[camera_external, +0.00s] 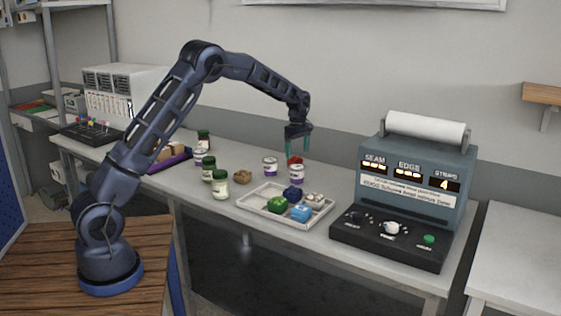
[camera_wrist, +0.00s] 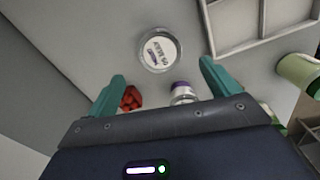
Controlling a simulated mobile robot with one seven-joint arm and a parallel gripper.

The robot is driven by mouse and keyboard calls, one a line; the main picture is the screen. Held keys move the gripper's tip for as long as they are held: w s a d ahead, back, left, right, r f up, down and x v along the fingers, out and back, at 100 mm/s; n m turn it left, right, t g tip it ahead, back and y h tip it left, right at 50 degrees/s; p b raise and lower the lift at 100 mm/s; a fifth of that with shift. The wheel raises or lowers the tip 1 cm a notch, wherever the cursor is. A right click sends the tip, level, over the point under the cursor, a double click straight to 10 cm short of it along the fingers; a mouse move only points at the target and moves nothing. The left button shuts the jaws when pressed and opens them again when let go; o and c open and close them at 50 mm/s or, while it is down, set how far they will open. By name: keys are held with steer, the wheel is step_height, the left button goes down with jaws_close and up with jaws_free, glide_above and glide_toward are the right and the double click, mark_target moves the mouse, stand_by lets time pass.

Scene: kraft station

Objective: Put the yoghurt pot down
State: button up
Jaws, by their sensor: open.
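Two small white pots with purple bands stand upright on the grey counter. One yoghurt pot (camera_external: 296,174) is beside the tray; its round printed lid (camera_wrist: 160,50) faces up in the wrist view. The other pot (camera_external: 270,167) stands to its left and shows partly between my fingers in the wrist view (camera_wrist: 182,92). My gripper (camera_external: 297,148) is open and empty, fingers pointing down above the pots. In the wrist view its teal fingertips (camera_wrist: 162,72) are wide apart, with the lid just beyond them.
A red item (camera_external: 294,160) lies behind the pots. A divided tray (camera_external: 245,201) with coloured blocks is in front. Green-lidded jars (camera_external: 220,185) and a brown lump (camera_external: 242,177) are to the left. A label machine (camera_external: 410,190) stands at right.

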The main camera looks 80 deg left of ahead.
steer(key=shift+r, duration=2.1)
steer(key=s+d+r+m+t, duration=0.1)
steer(key=s+d+r+m, duration=0.4)
steer(key=d, duration=0.5)
steer(key=s+d+r+m+t, duration=0.1)
steer(key=s+d+r+m, duration=0.2)
steer(key=s+d+r, duration=0.45)
steer(key=s+d+r+m, duration=0.4)
steer(key=d+r, duration=0.3)
steer(key=d, duration=0.5)
steer(key=s+d+f+m+t, duration=0.1)
steer(key=s+d+m, duration=0.5)
steer(key=s, duration=0.8)
steer(key=s+d+f+m+t, duration=0.1)
steer(key=s+d+f+m, duration=0.3)
steer(key=s+d, duration=0.7)
steer(key=s+m, duration=0.2)
steer(key=s, duration=0.1)
steer(key=shift+s+d+m+t, duration=0.15)
steer(key=shift+d+m+t, duration=0.15)
steer(key=shift+m, duration=0.1)
steer(key=shift+a, duration=0.15)
steer(key=shift+c, duration=0.3)
